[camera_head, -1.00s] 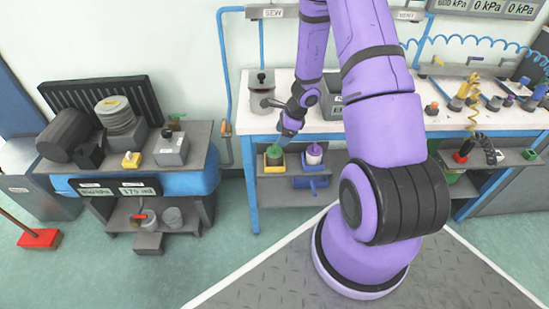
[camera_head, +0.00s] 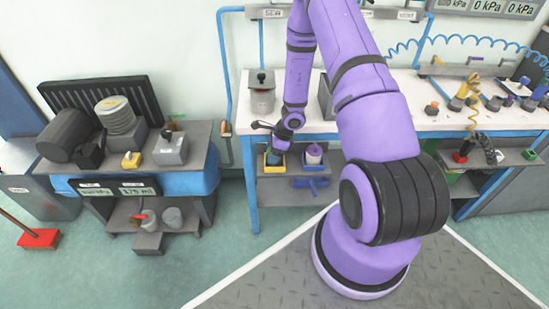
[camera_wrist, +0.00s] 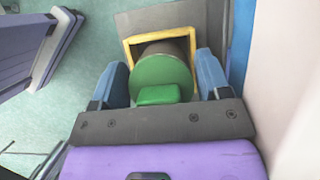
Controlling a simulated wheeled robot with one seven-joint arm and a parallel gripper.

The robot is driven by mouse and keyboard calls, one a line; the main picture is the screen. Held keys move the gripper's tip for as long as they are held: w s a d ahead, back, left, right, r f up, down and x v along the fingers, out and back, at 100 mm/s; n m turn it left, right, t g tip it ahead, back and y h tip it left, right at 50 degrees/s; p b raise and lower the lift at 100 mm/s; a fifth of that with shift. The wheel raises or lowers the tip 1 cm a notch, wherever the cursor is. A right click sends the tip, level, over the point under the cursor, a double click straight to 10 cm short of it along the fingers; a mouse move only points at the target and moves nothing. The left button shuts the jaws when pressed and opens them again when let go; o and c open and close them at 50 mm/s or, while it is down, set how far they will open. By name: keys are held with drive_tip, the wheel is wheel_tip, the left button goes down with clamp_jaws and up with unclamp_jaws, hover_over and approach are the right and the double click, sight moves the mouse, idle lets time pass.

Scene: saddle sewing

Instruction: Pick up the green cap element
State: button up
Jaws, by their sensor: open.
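The green cap element (camera_wrist: 160,78) shows in the wrist view as a green disc with a small raised green block on it. It sits on a dark round body inside a yellow square holder (camera_wrist: 128,44). My gripper (camera_wrist: 162,84) is open, with one blue finger on each side of the cap. I cannot tell whether the fingers touch it. In the head view my gripper (camera_head: 274,157) is low over the yellow holder (camera_head: 265,169) on the lower shelf, and it hides the cap there.
A blue holder with a purple-topped white cylinder (camera_head: 314,154) stands just right on the same shelf. The white bench top (camera_head: 355,127) is above and behind.

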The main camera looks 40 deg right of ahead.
drive_tip(key=shift+c, duration=0.2)
drive_tip(key=c, duration=0.6)
drive_tip(key=shift+o, duration=0.2)
drive_tip(key=shift+r, duration=0.15)
